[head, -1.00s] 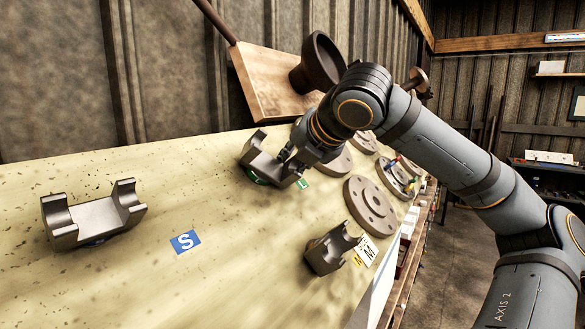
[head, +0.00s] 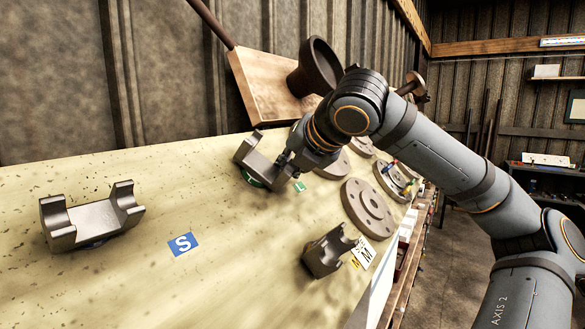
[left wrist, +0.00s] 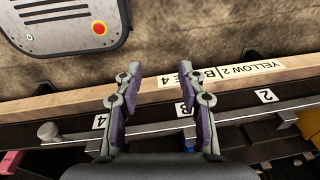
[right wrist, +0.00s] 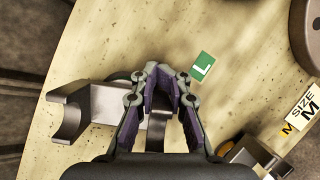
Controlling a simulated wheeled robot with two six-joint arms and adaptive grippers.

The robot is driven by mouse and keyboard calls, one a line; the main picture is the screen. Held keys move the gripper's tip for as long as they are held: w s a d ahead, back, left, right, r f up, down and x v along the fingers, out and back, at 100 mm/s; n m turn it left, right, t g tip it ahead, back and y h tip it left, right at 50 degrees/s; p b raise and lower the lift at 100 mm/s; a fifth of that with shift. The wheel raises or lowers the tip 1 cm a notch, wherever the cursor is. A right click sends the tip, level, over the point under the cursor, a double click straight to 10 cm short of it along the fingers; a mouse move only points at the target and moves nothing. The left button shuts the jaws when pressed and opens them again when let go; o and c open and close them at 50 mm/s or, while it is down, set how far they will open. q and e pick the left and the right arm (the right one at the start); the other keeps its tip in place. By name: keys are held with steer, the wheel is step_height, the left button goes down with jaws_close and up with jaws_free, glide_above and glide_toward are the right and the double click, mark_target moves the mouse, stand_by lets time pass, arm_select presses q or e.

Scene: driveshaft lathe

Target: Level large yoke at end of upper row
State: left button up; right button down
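The large yoke (head: 262,165), a grey U-shaped metal part, stands at the far part of the bench over a green round marker (head: 250,181), next to the green L label (head: 299,186). In the head view it looks tilted. My right gripper (head: 286,160) is at its right prong. In the right wrist view, the yoke's body (right wrist: 104,103) extends left, and the right gripper's fingers (right wrist: 166,74) are closed in around the near prong, partly hiding it.
Another yoke (head: 92,217) stands at the left, near the blue S label (head: 183,244). A smaller yoke (head: 327,252) is by the M label (head: 364,252). Round flanges (head: 367,207) lie to the right. A wooden board (head: 262,88) leans behind. The bench middle is clear.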

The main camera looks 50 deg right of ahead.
steer(key=c, duration=1.4)
jaws_free()
steer(key=shift+a, duration=0.25)
steer(key=shift+o, duration=0.9)
steer(key=shift+w+f, duration=0.1)
steer(key=shift+w, duration=0.05)
steer(key=v, duration=1.2)
steer(key=shift+d, duration=0.2)
